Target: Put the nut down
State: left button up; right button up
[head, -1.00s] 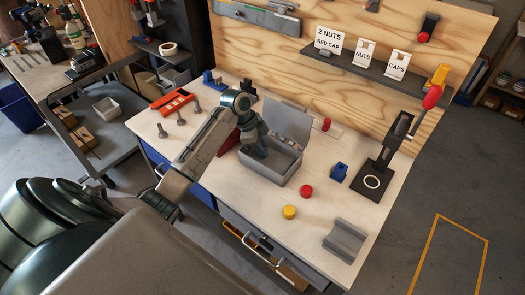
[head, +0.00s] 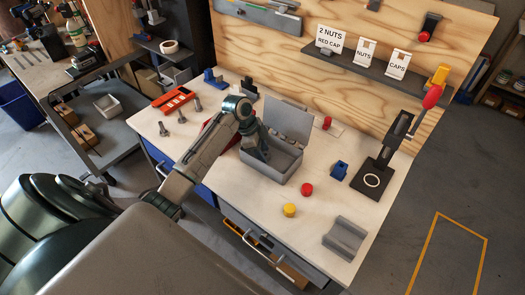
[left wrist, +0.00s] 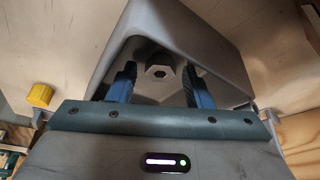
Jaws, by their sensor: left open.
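The nut (left wrist: 160,72) is a small grey hexagonal piece with a dark hole. In the left wrist view it lies inside the grey box, between my fingers with a gap on both sides. The grey box (head: 268,172) stands on the workbench with its lid raised at the back. My left gripper (head: 262,153) reaches down into the box, and its front wall hides the fingertips in the head view. In the left wrist view the two blue-black fingers (left wrist: 158,84) are spread open. My right gripper is not in view.
A red cap (head: 306,189) and a yellow cap (head: 289,210) lie right of the box. The bench's front middle is clear.

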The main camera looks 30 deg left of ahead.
pick_arm(q)
jog(key=b+v, duration=0.3)
jog(key=v, duration=0.9)
jog(key=shift+s, duration=0.1)
